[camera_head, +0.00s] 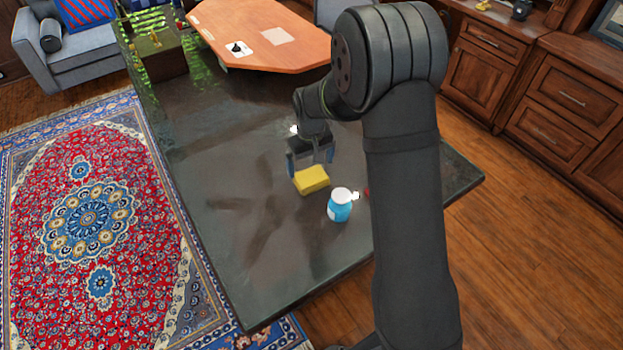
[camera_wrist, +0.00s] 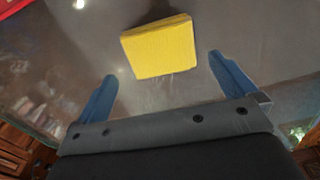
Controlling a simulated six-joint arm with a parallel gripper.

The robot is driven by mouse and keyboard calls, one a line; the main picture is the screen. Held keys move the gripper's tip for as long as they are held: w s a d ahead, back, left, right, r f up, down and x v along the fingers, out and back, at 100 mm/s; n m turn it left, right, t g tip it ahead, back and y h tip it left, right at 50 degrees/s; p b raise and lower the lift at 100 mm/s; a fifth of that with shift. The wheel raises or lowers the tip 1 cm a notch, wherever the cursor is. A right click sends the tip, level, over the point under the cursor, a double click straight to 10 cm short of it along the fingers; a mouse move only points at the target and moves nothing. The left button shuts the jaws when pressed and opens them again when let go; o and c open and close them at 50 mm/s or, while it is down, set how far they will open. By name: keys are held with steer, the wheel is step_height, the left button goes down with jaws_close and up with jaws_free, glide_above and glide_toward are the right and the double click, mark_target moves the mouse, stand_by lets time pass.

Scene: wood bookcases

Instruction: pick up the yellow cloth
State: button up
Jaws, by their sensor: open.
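The yellow cloth (camera_head: 312,179) looks like a folded, block-shaped stack lying on the dark table (camera_head: 250,240). In the wrist view the cloth (camera_wrist: 158,46) lies beyond my fingertips, roughly centred between them. My gripper (camera_head: 311,165) is open, with its two blue fingers apart and nothing between them. It is close to the cloth on its far side in the head view. The fingers also show in the wrist view, with the gap between them (camera_wrist: 163,68) empty. I cannot tell the exact height of the fingertips above the table.
A blue bottle with a white top (camera_head: 340,205) stands just right of the cloth. A red thing (camera_head: 367,191) is mostly hidden behind my arm. A planter box (camera_head: 162,54) and an orange-brown board (camera_head: 265,38) are at the far end. The table's left and front areas are clear.

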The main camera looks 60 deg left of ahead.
mark_target(311, 176)
steer(key=f, duration=0.5)
steer(key=shift+d+f, duration=0.15)
steer(key=shift+d, duration=0.05)
steer(key=c, duration=0.9)
steer(key=shift+o, duration=0.2)
steer(key=shift+r, duration=0.7)
step_height(311, 176, up, 3)
steer(key=shift+f, duration=0.1)
steer(key=w+d+r, duration=0.7)
steer(key=d, duration=0.2)
steer(key=shift+w, duration=0.2)
